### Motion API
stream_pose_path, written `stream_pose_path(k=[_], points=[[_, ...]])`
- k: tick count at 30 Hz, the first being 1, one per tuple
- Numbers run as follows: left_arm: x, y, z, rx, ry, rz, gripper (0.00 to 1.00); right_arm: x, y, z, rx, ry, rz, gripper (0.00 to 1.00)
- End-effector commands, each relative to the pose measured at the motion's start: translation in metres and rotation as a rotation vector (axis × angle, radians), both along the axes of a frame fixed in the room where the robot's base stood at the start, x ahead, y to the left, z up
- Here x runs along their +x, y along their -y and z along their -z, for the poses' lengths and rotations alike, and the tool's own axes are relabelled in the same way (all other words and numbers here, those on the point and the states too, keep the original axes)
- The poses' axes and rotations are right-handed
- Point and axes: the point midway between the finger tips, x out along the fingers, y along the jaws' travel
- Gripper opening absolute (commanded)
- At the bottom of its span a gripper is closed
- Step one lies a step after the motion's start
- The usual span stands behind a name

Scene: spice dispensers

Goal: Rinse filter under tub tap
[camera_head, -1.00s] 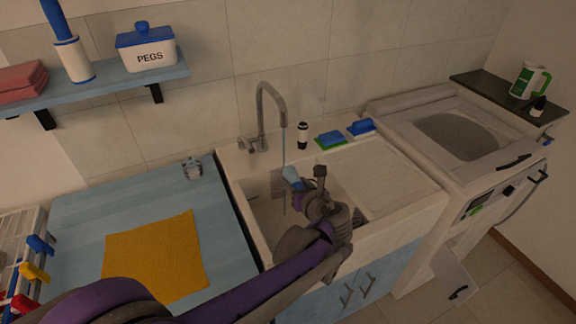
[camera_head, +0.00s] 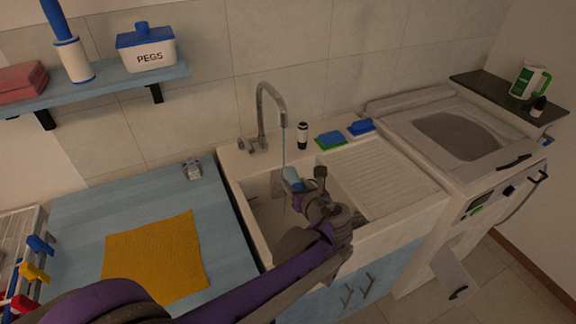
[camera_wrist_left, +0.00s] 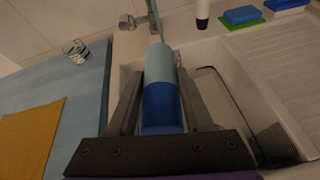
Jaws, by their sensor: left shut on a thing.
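The filter, a cylinder with a pale blue-grey end and a dark blue end, is in my left gripper (camera_wrist_left: 160,112). In the left wrist view the filter (camera_wrist_left: 160,73) lies between the two fingers, its pale end pointing toward the tap. In the head view the filter (camera_head: 292,177) is at the stream below the curved metal tap (camera_head: 262,108). A thin stream of water (camera_head: 284,150) runs down from the spout to the filter's pale end. The white tub (camera_head: 259,226) is below, partly hidden by my left arm. My right gripper is not in view.
A ribbed drainboard (camera_head: 381,180) is right of the basin. A black-and-white bottle (camera_head: 302,136) and sponges (camera_head: 330,140) stand on the back ledge. A blue counter with a yellow cloth (camera_head: 156,258) and a small glass (camera_head: 192,169) is left. A washing machine (camera_head: 450,150) stands right.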

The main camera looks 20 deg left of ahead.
Motion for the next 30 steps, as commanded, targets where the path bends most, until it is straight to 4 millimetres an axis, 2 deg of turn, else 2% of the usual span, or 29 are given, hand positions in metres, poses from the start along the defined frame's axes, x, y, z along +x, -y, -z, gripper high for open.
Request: stream_pose_path(k=[11,30], points=[[-0.002,0.001,-0.002,0.000,0.000,0.001,0.00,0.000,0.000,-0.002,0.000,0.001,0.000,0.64],[-0.042,0.023,-0.040,0.000,0.001,0.001,0.00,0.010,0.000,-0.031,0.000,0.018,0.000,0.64]])
